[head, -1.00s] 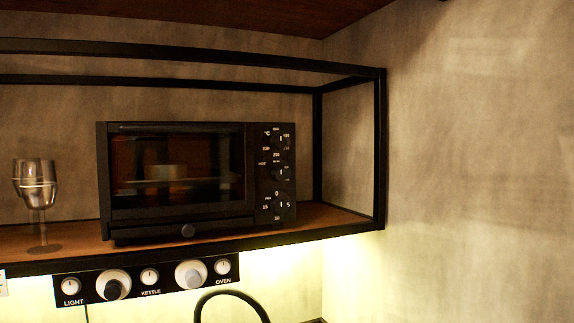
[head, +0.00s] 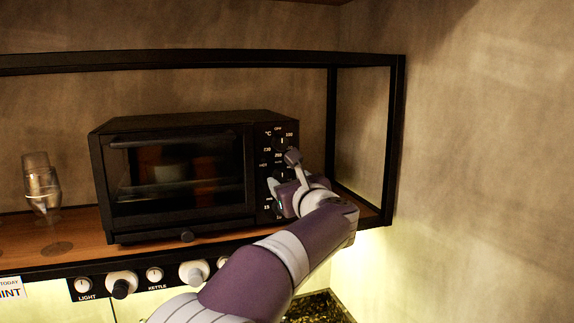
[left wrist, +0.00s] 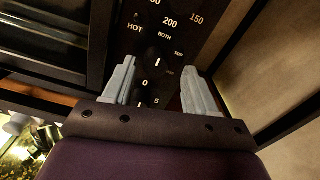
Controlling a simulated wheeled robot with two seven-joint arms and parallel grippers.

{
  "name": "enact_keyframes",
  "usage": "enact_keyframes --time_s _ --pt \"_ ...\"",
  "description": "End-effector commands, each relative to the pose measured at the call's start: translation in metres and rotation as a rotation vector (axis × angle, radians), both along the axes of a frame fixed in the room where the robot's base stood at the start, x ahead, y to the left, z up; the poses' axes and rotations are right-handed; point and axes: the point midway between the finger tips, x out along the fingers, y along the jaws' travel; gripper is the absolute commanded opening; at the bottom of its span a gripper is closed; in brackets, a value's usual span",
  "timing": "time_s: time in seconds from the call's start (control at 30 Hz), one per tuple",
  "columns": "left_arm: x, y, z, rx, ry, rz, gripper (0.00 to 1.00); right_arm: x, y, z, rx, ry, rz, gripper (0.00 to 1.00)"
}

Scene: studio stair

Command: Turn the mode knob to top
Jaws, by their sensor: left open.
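The mode knob (left wrist: 154,60) is a dark round knob on the oven's black control panel. Its white mark stands nearly upright in the left wrist view, roughly toward BOTH, with HOT to the left and TOP to the right. My left gripper (left wrist: 159,70) is open, with one pale finger on each side of the knob; I cannot tell whether they touch it. In the head view my left gripper (head: 284,171) is at the panel and mostly hides this knob. The toaster oven (head: 180,225) stands on the shelf. My right gripper is not in view.
The temperature knob (head: 281,142) is above and the timer knob, partly hidden, below. The shelf's black frame post (head: 393,150) stands close to the right of my arm. A glass (head: 40,185) stands left of the oven. A switch strip (head: 139,279) runs below the shelf.

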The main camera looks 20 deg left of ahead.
Motion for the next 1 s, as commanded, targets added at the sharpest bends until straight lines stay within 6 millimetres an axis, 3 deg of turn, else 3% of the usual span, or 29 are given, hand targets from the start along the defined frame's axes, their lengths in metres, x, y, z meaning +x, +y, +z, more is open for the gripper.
enact_keyframes --time_s 0.07,0.37,0.53,0.57,1.0 --pt "0.0062 0.0045 0.0024 0.001 0.001 0.001 0.57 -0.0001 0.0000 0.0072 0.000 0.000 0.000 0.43" --pt "0.0096 0.0069 -0.0009 0.001 0.001 0.000 0.57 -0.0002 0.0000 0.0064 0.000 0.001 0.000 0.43" --pt "0.0095 0.0066 -0.0008 0.001 0.000 -0.001 0.05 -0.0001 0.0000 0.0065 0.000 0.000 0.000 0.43" --pt "0.0094 0.0066 -0.0007 0.001 0.000 -0.001 0.01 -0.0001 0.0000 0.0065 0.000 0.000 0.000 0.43" --pt "0.0092 0.0065 -0.0003 0.071 0.047 -0.001 0.01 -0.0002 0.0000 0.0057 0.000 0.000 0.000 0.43"
